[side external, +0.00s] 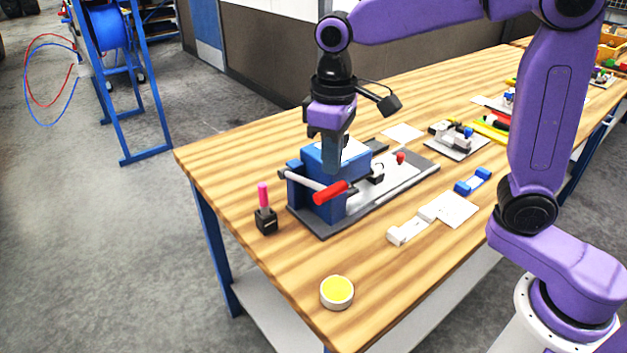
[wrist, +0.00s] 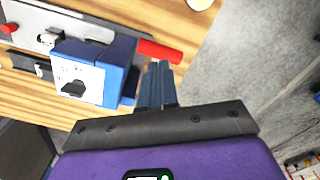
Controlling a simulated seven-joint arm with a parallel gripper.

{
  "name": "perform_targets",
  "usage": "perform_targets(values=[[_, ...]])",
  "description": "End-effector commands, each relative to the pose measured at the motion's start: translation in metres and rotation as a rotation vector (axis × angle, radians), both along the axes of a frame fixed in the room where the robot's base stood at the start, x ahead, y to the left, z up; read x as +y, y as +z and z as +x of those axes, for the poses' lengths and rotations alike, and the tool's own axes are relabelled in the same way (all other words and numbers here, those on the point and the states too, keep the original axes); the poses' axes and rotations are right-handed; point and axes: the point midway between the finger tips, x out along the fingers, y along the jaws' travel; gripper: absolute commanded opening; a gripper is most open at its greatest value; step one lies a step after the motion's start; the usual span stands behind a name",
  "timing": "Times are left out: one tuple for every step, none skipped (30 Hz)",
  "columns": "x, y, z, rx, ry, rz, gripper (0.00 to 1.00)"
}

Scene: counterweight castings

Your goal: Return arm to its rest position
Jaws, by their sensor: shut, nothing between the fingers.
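My purple arm reaches over the wooden bench, with my gripper (side external: 334,168) pointing down beside a blue clamp block (side external: 311,160). The gripper is shut and empty; its fingers are together in the wrist view (wrist: 158,66). A lever with a red grip (side external: 330,193) juts from the front of the blue block. In the wrist view the red grip (wrist: 160,51) lies just beyond the fingertips. I cannot tell whether they touch. The blue block also shows in the wrist view (wrist: 121,56), left of the fingers, with a pale face carrying a dark knob (wrist: 74,89).
The block stands on a grey plate (side external: 322,231). A pink-topped item in a black holder (side external: 265,219), a yellow-topped round tin (side external: 337,292), white blocks (side external: 408,231) and a blue part (side external: 472,181) stand nearby. The bench's front left is mostly clear.

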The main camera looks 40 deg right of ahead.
Motion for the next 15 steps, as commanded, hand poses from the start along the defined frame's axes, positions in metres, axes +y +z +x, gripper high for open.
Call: perform_targets(values=[[0.0, 0.0, -0.001, 0.0, 0.002, 0.0, 0.0], [-0.001, 0.0, -0.001, 0.0, 0.004, 0.0, 0.0], [-0.002, -0.001, -0.003, -0.001, 0.01, 0.001, 0.0], [-0.002, -0.001, -0.006, -0.002, 0.016, 0.001, 0.0], [-0.003, -0.002, -0.009, -0.002, 0.025, 0.001, 0.0], [-0.006, -0.003, -0.014, -0.003, 0.039, 0.002, 0.0], [-0.008, -0.004, -0.018, -0.003, 0.051, 0.002, 0.0], [-0.01, -0.006, -0.023, -0.002, 0.066, 0.002, 0.0], [-0.013, -0.008, -0.031, -0.003, 0.087, 0.003, 0.0], [-0.016, -0.009, -0.037, -0.005, 0.103, 0.004, 0.0], [-0.019, -0.011, -0.043, -0.006, 0.12, 0.004, 0.0], [-0.023, -0.013, -0.052, -0.006, 0.142, 0.004, 0.0], [-0.025, -0.015, -0.058, -0.007, 0.159, 0.006, 0.0], [-0.028, -0.016, -0.064, -0.008, 0.176, 0.007, 0.0], [-0.033, -0.019, -0.073, -0.008, 0.197, 0.007, 0.0]])
